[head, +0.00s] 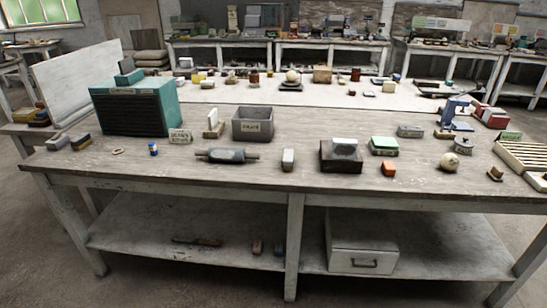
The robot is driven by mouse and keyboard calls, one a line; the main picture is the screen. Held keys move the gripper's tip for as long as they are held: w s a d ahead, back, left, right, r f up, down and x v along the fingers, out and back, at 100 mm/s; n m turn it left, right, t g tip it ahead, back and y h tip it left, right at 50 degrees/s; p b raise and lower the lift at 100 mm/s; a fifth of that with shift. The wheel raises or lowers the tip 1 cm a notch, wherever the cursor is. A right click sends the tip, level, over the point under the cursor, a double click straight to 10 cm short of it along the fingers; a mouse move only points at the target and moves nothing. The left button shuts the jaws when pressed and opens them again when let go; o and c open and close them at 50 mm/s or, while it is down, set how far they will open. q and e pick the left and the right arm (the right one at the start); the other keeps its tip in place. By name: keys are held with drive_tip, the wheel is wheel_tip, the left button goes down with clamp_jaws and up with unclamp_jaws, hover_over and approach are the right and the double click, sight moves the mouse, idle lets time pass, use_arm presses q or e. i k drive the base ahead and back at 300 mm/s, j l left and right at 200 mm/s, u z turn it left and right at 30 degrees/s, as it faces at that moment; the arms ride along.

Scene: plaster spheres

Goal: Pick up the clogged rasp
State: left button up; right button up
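I cannot pick out the clogged rasp for certain. A long, thin, dark brown tool (197,241), perhaps a rasp, lies flat on the bench's lower shelf at left; it is too small to show clogging. A grey roller-shaped tool (227,155) with an end piece on each side lies near the front edge of the bench top. Neither of my grippers is in view.
The worn wooden bench (130,170) carries a teal ribbed box (138,106), a grey bin (252,124) and a dark tray (340,160). Below are two small blocks (257,247) and a white drawer box (362,248). The shelf's left part is mostly bare.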

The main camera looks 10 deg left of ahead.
sight(183, 238)
drive_tip(key=i+j, duration=0.15)
drive_tip(key=j, duration=0.2)
drive_tip(key=i+j+z, duration=0.15)
drive_tip(key=j, duration=0.2)
drive_tip(key=i+j, duration=0.2)
drive_tip(key=j, duration=0.15)
drive_tip(key=i+j+z, duration=0.15)
drive_tip(key=j, duration=0.2)
drive_tip(key=i+j, duration=0.1)
drive_tip(key=j, duration=0.25)
drive_tip(key=z, duration=0.05)
